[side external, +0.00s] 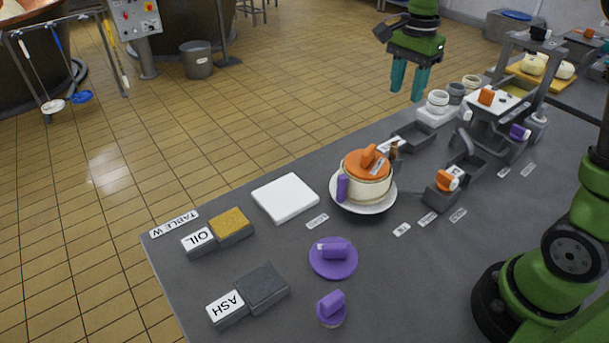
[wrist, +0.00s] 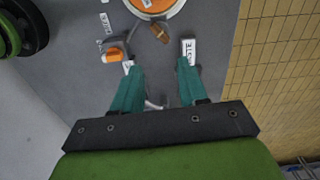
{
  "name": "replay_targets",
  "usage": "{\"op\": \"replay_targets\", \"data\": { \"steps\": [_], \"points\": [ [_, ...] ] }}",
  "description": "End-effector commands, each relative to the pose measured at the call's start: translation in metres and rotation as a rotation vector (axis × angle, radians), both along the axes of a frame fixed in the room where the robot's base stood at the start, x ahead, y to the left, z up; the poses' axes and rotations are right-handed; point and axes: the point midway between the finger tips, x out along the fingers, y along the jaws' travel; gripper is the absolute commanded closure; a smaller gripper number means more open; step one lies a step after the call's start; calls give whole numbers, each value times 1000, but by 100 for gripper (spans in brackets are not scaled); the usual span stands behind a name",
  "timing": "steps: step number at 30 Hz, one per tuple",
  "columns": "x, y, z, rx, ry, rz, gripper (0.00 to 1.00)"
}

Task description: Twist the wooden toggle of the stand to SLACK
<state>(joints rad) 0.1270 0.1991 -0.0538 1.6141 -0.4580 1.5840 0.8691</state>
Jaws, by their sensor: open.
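My gripper (side external: 407,84) is open and empty, high above the far edge of the table in the side external view. Its two teal fingers (wrist: 158,68) point up the picture in the wrist view, with a gap between them. A small brown wooden piece (side external: 394,150), which looks like the toggle, stands just behind the white pot. In the wrist view the wooden piece (wrist: 159,33) lies beyond the fingertips, slanted, beside the round orange-topped pot (wrist: 150,5). My gripper is well apart from it. The stand under it is mostly hidden, and I cannot read a SLACK mark.
The pot (side external: 367,184) with an orange lid sits on a white dish. An orange knob on a grey block (side external: 439,193), grey trays (side external: 413,136) and a grey frame (side external: 515,75) crowd the right. A white slab (side external: 285,198) and purple pieces (side external: 333,258) lie nearer.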

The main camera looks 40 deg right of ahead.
Motion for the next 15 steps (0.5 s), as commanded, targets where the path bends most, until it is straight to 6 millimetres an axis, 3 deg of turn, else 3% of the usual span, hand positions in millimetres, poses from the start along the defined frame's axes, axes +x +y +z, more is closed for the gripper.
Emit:
{"op": "replay_targets", "data": {
  "steps": [5,7,10,15],
  "points": [
    [1,0,27,-2,-4,11,57],
    [4,-1,21,-9,-21,111,57],
    [-3,4,9,-5,-49,258,57],
    [-20,20,6,-6,-132,472,57]
  ]
}}
